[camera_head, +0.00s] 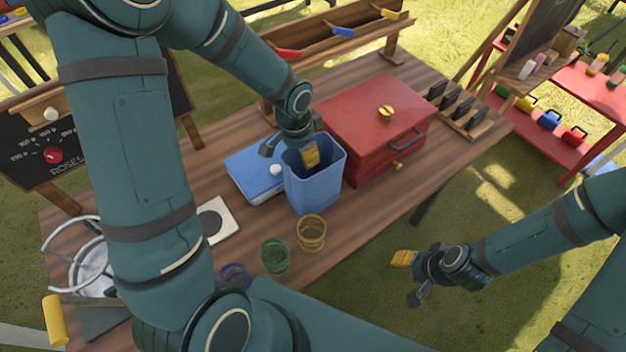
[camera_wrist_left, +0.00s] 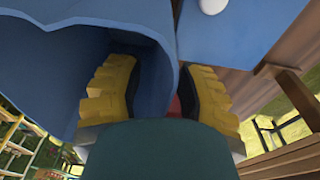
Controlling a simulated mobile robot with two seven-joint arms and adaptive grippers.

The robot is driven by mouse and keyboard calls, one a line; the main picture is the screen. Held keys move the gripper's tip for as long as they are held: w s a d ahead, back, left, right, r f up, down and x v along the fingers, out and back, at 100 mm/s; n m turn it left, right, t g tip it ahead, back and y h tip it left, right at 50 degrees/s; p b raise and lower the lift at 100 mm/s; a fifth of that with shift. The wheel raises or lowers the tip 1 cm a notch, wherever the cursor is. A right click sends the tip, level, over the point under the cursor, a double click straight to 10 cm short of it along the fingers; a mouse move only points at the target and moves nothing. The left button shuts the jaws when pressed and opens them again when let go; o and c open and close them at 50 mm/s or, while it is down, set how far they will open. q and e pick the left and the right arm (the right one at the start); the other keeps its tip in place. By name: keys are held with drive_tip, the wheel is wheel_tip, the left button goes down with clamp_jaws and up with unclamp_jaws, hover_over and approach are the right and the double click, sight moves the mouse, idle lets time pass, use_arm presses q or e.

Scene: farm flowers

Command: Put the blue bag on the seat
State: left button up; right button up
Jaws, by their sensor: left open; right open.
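The blue bag (camera_head: 316,185), an open-topped upright container, stands on the wooden table. My left gripper (camera_head: 291,152) is at its left rim, with one yellow-padded finger inside the opening and the other finger outside. In the left wrist view the fingers (camera_wrist_left: 160,95) are apart, with the wall of the blue bag (camera_wrist_left: 152,75) between them. I cannot tell whether either pad touches it. My right gripper (camera_head: 410,278) is open and empty, off the table's front edge over the grass. I cannot make out a seat in either view.
A flat blue box (camera_head: 256,168) lies just left of the bag, and a red chest (camera_head: 372,125) stands just right. A wooden trough (camera_head: 330,50) is behind. Grass lies right of the table.

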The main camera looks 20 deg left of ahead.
use_arm(q)
drive_tip(key=shift+f, duration=0.2)
idle(0.4)
clamp_jaws()
